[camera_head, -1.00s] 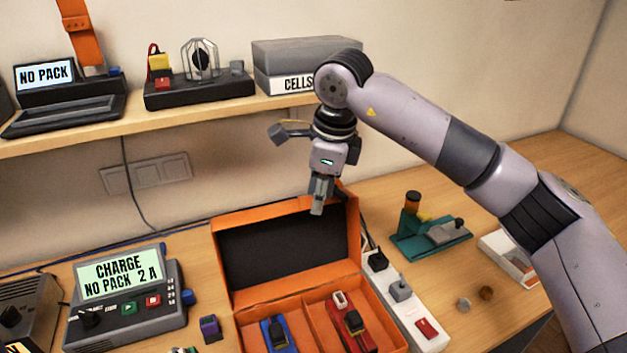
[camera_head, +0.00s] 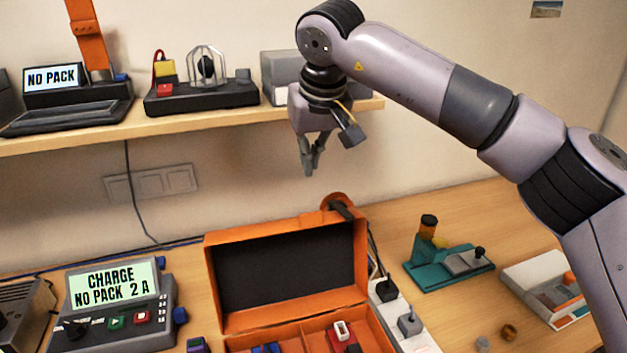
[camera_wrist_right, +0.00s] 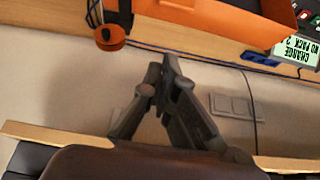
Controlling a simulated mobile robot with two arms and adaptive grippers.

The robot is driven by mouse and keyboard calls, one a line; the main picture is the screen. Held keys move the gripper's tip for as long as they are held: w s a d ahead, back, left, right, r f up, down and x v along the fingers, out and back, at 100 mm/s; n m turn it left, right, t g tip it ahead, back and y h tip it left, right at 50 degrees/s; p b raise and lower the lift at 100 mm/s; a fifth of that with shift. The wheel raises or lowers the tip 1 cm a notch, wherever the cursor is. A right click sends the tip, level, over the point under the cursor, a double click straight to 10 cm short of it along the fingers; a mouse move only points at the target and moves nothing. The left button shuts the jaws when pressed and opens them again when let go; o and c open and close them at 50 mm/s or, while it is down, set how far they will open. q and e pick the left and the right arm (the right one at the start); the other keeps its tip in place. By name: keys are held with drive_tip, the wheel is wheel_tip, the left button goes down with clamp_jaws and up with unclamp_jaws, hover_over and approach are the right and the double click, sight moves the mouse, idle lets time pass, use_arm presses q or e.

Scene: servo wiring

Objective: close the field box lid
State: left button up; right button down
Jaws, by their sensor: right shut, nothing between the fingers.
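The orange field box (camera_head: 290,328) stands on the bench with its lid (camera_head: 288,270) raised upright at the back, dark lining facing me. The lower front of the box is cut off by the picture edge. My right gripper (camera_head: 309,172) is shut and empty, in the air above and behind the lid's top edge, in front of the wall. In the right wrist view the closed fingers (camera_wrist_right: 166,70) point toward the back of the orange lid (camera_wrist_right: 225,18), apart from it. My left gripper is not in view.
The shelf (camera_head: 200,121) runs above, close to my right gripper. A charger (camera_head: 120,300) sits left of the box. A white power strip (camera_head: 412,335) and a teal fixture (camera_head: 448,265) are to the right. A round orange thing (camera_head: 337,201) is behind the lid.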

drive_tip(key=shift+s+d+f+p, duration=0.1)
drive_tip(key=shift+f+p, duration=1.6)
drive_tip(key=shift+f, duration=2.1)
